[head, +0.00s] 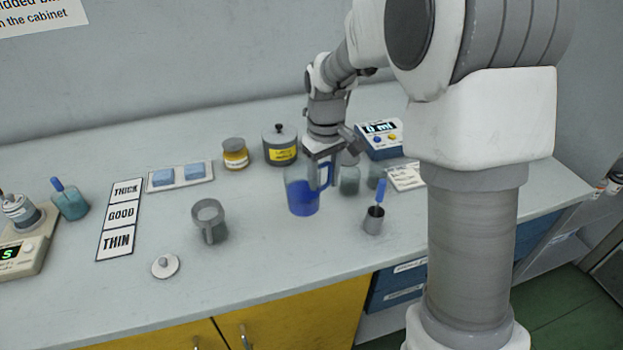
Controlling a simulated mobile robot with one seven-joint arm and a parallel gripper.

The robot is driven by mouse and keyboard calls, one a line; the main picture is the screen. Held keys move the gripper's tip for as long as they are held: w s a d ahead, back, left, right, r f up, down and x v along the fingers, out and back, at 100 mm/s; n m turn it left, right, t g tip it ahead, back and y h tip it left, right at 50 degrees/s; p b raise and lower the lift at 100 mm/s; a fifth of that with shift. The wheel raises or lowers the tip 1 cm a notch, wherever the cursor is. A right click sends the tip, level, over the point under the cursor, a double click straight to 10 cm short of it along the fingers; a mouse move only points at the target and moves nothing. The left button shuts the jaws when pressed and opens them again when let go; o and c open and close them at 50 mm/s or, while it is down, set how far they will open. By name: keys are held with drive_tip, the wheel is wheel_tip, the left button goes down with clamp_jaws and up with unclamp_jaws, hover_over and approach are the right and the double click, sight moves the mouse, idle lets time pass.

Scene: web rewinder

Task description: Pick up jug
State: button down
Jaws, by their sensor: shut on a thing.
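The jug (303,197) is clear with a blue handle and blue liquid or a blue lower part. It is upright in the middle of the bench, left of my arm. My gripper (322,178) comes down from above and is shut on the jug at its handle side. The fingers partly cover the jug's upper right part. I cannot tell whether the jug's base touches the bench.
A grey lidded pot (279,146) and yellow jar (235,155) stand behind. A metal cup (373,220) and jars (349,181) are right. The bench front is fairly clear.

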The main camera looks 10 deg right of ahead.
drive_tip(key=shift+s+d+r, duration=0.65)
drive_tip(key=shift+s+d, duration=0.05)
drive_tip(key=shift+d, duration=0.1)
drive_tip(key=shift+s+d+r, duration=0.6)
drive_tip(key=shift+s+d, duration=0.1)
drive_tip(key=shift+d, duration=0.1)
